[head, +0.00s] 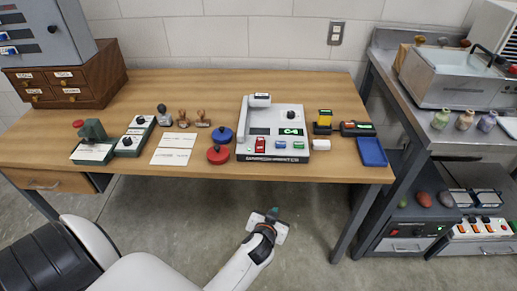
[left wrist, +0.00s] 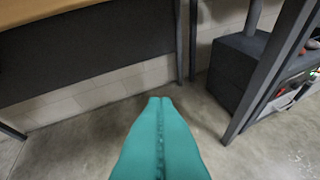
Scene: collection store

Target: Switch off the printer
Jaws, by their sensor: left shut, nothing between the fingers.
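The printer (head: 272,125) is a light grey machine on the wooden table, with a label along its front edge that looks like it ends in "printer". It has a red switch (head: 260,145) at the front left, a blue and a green button, a dark knob and a lit green display (head: 291,132). I cannot tell the switch's position. My left gripper (head: 274,213) is below and in front of the table edge, apart from the printer. Its teal fingers (left wrist: 160,102) are shut and empty in the left wrist view. My right gripper does not show.
The wooden table (head: 330,95) also holds stamps, white cards (head: 173,148), red and blue round pads (head: 218,154), a blue tray (head: 372,152) and small devices. A wooden drawer box (head: 66,88) stands at the left. A metal bench (head: 425,110) stands at the right. The floor in front is clear.

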